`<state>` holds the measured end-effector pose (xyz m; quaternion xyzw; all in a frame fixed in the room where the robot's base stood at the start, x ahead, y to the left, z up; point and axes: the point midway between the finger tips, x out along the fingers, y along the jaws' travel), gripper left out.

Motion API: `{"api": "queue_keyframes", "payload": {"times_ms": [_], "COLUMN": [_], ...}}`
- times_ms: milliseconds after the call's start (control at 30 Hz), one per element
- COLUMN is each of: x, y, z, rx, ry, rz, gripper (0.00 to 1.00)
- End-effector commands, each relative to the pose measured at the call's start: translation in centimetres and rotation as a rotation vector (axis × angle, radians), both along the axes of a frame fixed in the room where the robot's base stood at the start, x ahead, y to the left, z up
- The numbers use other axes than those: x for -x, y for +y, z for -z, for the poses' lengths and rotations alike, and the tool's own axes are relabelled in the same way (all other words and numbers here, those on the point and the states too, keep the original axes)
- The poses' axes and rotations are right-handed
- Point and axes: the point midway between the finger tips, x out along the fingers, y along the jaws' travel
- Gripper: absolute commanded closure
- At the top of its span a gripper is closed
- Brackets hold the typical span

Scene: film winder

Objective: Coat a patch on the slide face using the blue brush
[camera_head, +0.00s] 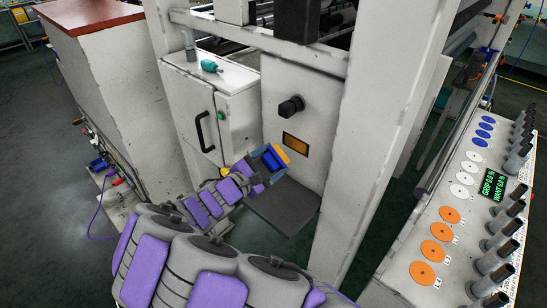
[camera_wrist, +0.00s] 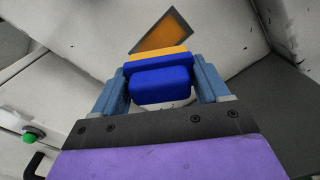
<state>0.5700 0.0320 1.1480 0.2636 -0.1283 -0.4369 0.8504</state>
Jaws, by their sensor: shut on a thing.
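The blue brush (camera_head: 269,160) is held in my gripper (camera_head: 268,163), its orange-yellow bristle edge facing the machine panel. In the wrist view the blue brush (camera_wrist: 161,84) sits between the two blue-grey fingers of my gripper (camera_wrist: 161,88), which are shut on it. An orange-brown patch with a dark frame (camera_head: 295,144) is on the pale machine face, just beyond the brush. It also shows in the wrist view (camera_wrist: 165,30), above the brush tip. I cannot tell whether the bristles touch the face; a gap seems to separate them from the patch.
A black knob (camera_head: 290,106) sticks out above the patch. A dark grey shelf (camera_head: 284,207) lies below. A white cabinet (camera_head: 210,105) with a black handle stands left, a teal tool (camera_head: 210,66) on top. A panel with coloured discs (camera_head: 452,215) stands right.

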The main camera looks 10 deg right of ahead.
Motion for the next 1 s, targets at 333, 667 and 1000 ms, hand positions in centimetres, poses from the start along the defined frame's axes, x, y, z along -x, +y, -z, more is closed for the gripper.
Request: {"api": "queue_keyframes", "payload": {"times_ms": [333,667,1000], "x": [0.1,1.6,1.7], "y": [0.2,2.4,2.4], "z": [-0.1,-0.1,0.0], "rx": [0.000,0.003,0.001], "ry": [0.000,-0.001,-0.001], "rz": [-0.001,-0.003,0.000], "gripper": [0.54,0.54,0.54]}}
